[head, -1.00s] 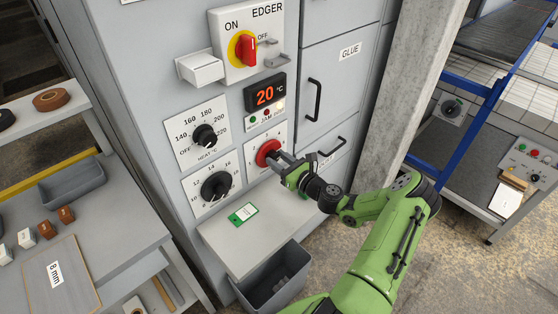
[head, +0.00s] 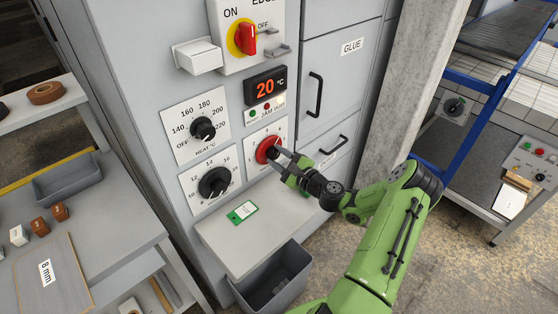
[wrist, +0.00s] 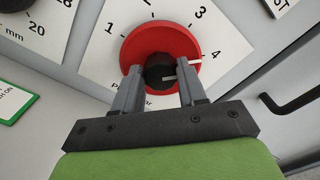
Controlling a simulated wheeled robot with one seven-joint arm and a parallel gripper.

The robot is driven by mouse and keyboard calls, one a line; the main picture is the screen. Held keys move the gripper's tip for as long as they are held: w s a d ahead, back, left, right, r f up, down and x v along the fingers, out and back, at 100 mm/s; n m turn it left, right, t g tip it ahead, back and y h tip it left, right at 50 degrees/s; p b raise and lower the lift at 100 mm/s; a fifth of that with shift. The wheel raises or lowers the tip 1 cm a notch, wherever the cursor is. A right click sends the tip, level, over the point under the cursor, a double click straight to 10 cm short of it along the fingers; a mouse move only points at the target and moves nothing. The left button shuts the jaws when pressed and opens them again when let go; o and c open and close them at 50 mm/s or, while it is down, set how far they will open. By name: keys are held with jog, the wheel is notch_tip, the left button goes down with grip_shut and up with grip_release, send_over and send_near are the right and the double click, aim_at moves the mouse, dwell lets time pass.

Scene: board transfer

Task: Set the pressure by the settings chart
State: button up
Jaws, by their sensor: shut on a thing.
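The red pressure knob (head: 265,149) is on the lower right dial plate of the grey edger cabinet. In the wrist view the knob (wrist: 183,42) has a dark hub between my fingers, and its white mark points to the right, close to the 4. My gripper (wrist: 160,76) is shut on the knob, one finger on each side of the hub. My gripper also shows in the head view (head: 278,154), reaching in from the right. I cannot make out a settings chart.
The heat dial (head: 202,129) and the mm dial (head: 214,183) are left of the knob. A dark bin (head: 275,283) stands below the shelf. Drawer handles (head: 334,145) are close to my gripper's right.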

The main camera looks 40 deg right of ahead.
jog(key=n+b, duration=0.2)
jog(key=n, duration=0.1)
jog(key=n+b, duration=0.1)
jog(key=shift+f+n, duration=0.3)
jog(key=n+b, duration=0.4)
jog(key=shift+f+n+b, duration=0.15)
jog(key=shift+n+b, duration=0.15)
jog(key=shift+b, duration=0.1)
jog(key=n+b, duration=0.4)
jog(key=shift+b, duration=0.4)
jog(key=shift+n+b, duration=0.75)
jog(key=shift+n, duration=1.25)
jog(key=o, duration=1)
jog(key=s, duration=0.5)
jog(key=s+d+p, duration=0.1)
jog(key=s, duration=0.4)
jog(key=s+d, duration=0.1)
jog(key=s, duration=0.4)
jog(key=shift+s+d, duration=0.1)
jog(key=shift+s, duration=0.25)
